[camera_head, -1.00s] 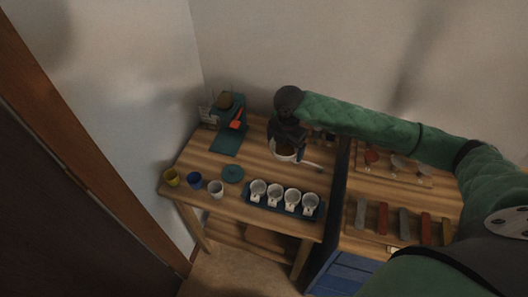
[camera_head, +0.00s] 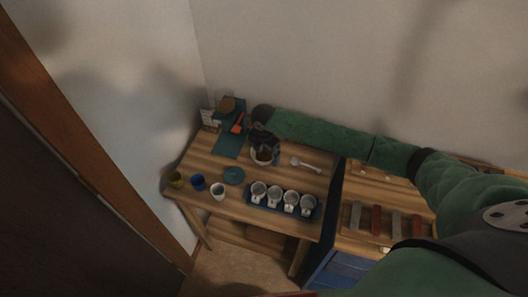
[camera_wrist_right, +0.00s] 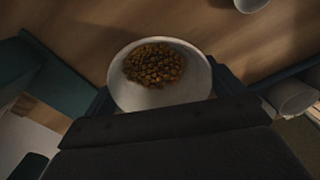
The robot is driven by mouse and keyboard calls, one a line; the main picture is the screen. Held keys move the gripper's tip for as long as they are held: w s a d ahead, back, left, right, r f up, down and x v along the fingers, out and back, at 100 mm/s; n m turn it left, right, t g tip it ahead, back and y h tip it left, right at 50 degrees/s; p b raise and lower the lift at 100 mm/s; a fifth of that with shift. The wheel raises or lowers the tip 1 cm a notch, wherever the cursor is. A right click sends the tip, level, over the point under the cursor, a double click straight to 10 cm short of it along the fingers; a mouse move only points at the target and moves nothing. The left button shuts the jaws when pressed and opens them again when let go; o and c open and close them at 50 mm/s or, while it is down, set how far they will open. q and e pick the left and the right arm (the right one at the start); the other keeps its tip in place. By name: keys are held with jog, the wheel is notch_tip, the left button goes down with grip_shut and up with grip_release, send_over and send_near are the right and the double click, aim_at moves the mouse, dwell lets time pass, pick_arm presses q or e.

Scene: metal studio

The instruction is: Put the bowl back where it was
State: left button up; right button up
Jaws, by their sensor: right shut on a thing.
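The white bowl (camera_head: 262,158) holds small brown pieces. In the right wrist view the bowl (camera_wrist_right: 187,94) sits between the fingers of my right gripper, with the brown pieces (camera_wrist_right: 154,64) heaped toward one side. My right gripper (camera_head: 264,146) is shut on the bowl over the back middle of the wooden table (camera_head: 210,165). I cannot tell whether the bowl touches the table. My left gripper is not in view.
A white spoon (camera_head: 305,165) lies right of the bowl. A dark tray (camera_head: 262,207) with several white cups is at the front. A teal mat (camera_head: 227,144) and a teal disc (camera_head: 233,176) lie left.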

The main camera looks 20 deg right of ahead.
aim_at(264, 158)
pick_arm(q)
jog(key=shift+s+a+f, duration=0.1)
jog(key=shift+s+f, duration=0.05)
pick_arm(e)
jog(key=shift+f, duration=0.2)
jog(key=shift+f, duration=0.1)
jog(key=o, duration=0.8)
jog(key=shift+r, duration=0.5)
pick_arm(q)
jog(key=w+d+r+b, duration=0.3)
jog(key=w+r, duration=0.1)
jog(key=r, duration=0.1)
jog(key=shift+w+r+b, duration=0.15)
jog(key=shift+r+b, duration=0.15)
jog(key=shift+b, duration=0.05)
pick_arm(e)
notch_tip(264, 158, up, 11)
jog(key=shift+r, duration=0.15)
